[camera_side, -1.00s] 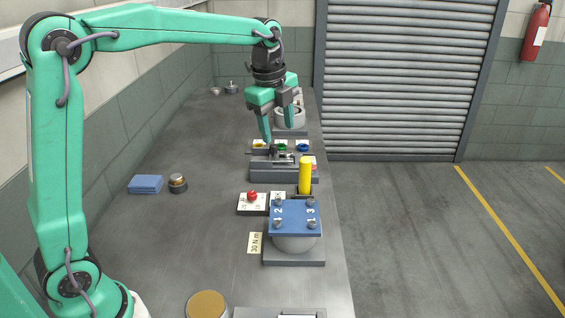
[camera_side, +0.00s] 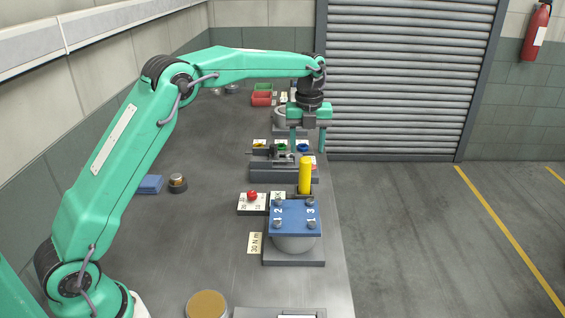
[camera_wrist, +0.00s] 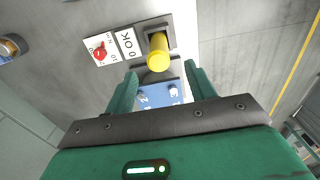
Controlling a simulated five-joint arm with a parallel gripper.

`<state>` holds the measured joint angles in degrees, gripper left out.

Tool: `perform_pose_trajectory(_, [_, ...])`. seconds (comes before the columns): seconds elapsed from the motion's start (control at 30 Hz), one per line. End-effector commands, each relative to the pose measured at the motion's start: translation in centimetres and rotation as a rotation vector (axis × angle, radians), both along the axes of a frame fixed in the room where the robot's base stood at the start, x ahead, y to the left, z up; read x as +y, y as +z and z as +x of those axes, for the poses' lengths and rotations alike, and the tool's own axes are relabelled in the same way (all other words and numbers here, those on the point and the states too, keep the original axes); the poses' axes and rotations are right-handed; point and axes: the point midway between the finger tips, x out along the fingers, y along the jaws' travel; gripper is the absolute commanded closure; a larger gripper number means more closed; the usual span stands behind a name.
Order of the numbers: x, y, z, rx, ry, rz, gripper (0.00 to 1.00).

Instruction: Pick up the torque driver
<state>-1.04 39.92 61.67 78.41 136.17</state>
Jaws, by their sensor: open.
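The torque driver appears to be the upright yellow-handled tool (camera_side: 305,176). It stands in a dark holder beside the blue-topped pump, and its lower part is hidden. In the wrist view the yellow handle (camera_wrist: 158,56) shows just beyond my fingertips, near the middle of the gap. My gripper (camera_side: 307,146) points down, open and empty. In the side view its fingertips appear just above and behind the top of the handle. I see no contact.
The pump's blue plate (camera_side: 294,216) with several bolts stands in front of the driver. A panel with a red knob (camera_side: 252,197) is at its left. The bench's left middle is mostly clear.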

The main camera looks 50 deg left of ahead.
Motion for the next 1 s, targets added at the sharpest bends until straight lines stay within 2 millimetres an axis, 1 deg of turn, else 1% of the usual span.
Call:
perform_pose_trajectory(0.3, [0.0, -2.2, -0.1, 0.001, 0.002, 0.000, 0.45])
perform_pose_trajectory(0.57, [0.0, -2.6, 0.0, 0.000, 0.002, 0.000, 0.45])
perform_pose_trajectory(0.67, [0.1, -3.1, -0.1, 0.001, 0.002, 0.000, 0.45])
perform_pose_trajectory(1.0, [0.2, -6.7, -0.1, 0.003, 0.002, 0.000, 0.45])
